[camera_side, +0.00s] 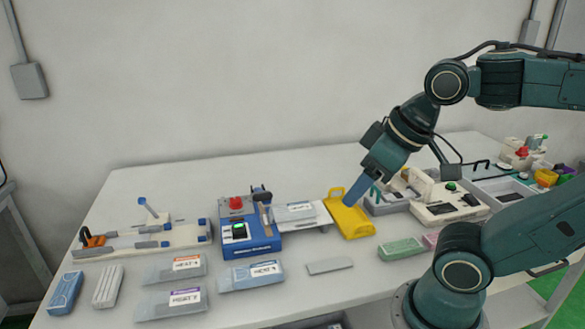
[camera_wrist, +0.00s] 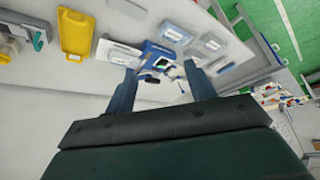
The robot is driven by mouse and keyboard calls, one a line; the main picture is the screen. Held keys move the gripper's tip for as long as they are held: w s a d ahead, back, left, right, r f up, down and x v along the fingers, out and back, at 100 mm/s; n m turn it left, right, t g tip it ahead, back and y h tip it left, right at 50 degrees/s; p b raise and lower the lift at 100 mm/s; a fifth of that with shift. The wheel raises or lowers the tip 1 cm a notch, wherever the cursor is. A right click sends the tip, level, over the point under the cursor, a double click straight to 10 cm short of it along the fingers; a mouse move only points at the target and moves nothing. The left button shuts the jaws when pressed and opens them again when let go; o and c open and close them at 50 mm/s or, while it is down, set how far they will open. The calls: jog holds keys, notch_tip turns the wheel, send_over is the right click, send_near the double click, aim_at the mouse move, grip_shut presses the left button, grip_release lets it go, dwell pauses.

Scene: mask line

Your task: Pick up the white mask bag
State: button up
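A white ribbed pack (camera_side: 107,286), which looks like the white mask bag, lies flat at the front left of the table in the side view. A blue pack (camera_side: 65,292) lies just left of it. I cannot pick the white pack out clearly in the wrist view. My gripper (camera_side: 358,191) is above the yellow tray (camera_side: 352,228), far to the right of the white pack. In the wrist view the two fingers of my gripper (camera_wrist: 161,70) are wide apart with nothing held between them.
A blue machine (camera_side: 247,238) with a red button stands mid-table. Several clear labelled packs (camera_side: 170,303) lie between it and the white pack. A white rail fixture (camera_side: 150,240) is behind the pack. Green (camera_side: 400,248) and pink packs lie right, near a white device (camera_side: 450,207).

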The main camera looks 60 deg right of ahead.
jog(key=o, duration=0.4)
jog(key=w+d+f+n+g+y, duration=0.15)
jog(key=w+d+n, duration=0.45)
jog(key=w, duration=0.8)
jog(key=w+d+f+n, duration=0.1)
jog(key=w+d+f, duration=0.1)
jog(key=d, duration=0.2)
jog(key=w+d+f+n+y, duration=0.1)
jog(key=d+f, duration=0.2)
jog(key=d, duration=0.1)
jog(key=w+d+f+n+g, duration=0.1)
jog(key=w+d+f, duration=0.1)
jog(key=d, duration=0.3)
jog(key=shift+w+f+y, duration=0.35)
jog(key=shift+f, duration=0.1)
